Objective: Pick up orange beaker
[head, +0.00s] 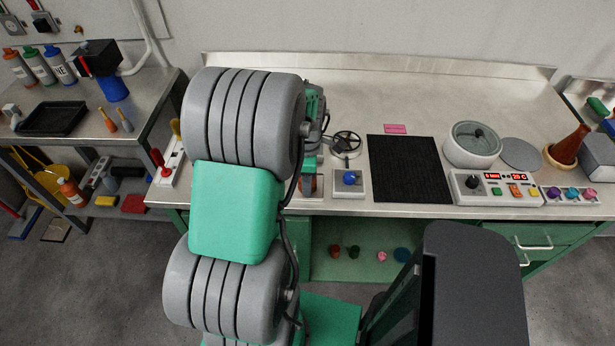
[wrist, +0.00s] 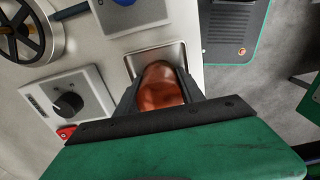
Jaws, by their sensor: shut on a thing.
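The orange beaker (wrist: 160,88) is translucent and sits between the two fingers of my gripper (wrist: 157,98) in the wrist view. My gripper is shut on it. Behind it is a shallow square metal recess in the bench top, and I cannot tell whether the beaker touches it. In the head view only a small orange bit of the beaker (head: 310,185) shows near the bench's front edge. My arm hides most of my gripper and the beaker there.
A control box with a blue knob (head: 349,178) and a handwheel (head: 346,143) stand close to the right. A black mat (head: 408,168) lies beyond them. The wrist view shows a black-knob box (wrist: 69,103) and a red piece (wrist: 66,132). The bench's back middle is clear.

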